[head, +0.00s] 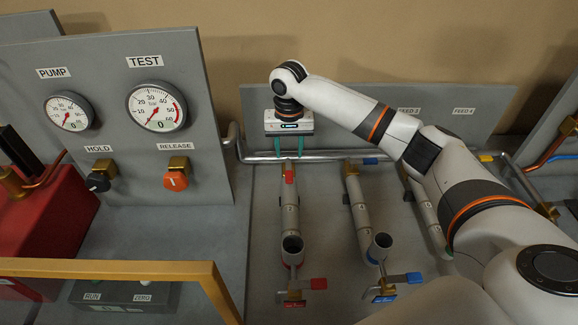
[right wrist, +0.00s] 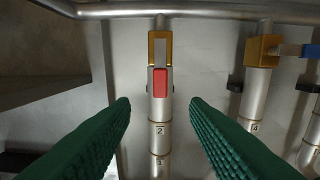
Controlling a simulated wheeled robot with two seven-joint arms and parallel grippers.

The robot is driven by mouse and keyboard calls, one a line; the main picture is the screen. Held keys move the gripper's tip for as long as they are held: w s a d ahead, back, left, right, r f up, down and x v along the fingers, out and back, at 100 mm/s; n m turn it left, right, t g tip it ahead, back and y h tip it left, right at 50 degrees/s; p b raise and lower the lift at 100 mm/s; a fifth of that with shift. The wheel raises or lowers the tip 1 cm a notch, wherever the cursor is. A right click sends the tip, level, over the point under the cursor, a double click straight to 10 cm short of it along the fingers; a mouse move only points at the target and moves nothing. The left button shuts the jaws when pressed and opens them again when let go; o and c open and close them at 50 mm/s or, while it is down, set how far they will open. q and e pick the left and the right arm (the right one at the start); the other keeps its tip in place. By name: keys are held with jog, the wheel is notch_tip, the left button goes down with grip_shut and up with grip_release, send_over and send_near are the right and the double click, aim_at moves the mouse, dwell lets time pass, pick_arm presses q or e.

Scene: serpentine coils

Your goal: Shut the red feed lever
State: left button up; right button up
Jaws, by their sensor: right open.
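The red feed lever (head: 289,177) sits near the top of the leftmost coil pipe, just below the back header pipe. In the right wrist view the red handle (right wrist: 160,83) lies in line with the pipe, below a brass valve body (right wrist: 160,48). My right gripper (head: 289,147) reaches down at the valve, its green fingers apart. In the right wrist view the open right gripper (right wrist: 160,103) has one finger on each side of the pipe, with nothing between the tips but the pipe behind. I cannot tell the fingers' exact height above the lever. My left gripper is out of view.
A second red lever (head: 318,283) points right at the coil's front end. Blue levers (head: 370,161) and (head: 404,278) belong to the neighbouring coil. A gauge panel (head: 190,100) stands at left, with a yellow rail (head: 110,268) in front. The header pipe (head: 330,156) runs behind.

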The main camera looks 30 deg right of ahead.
aim_at(289, 176)
notch_tip(289, 176, down, 8)
jog(key=shift+w+f+p, duration=0.1)
jog(key=shift+f+p, duration=0.15)
jog(key=shift+p, duration=0.5)
jog(key=shift+f, duration=0.2)
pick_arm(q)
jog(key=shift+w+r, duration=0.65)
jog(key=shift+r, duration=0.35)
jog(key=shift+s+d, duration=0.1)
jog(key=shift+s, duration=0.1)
pick_arm(e)
jog(key=shift+d, duration=0.1)
grip_shut()
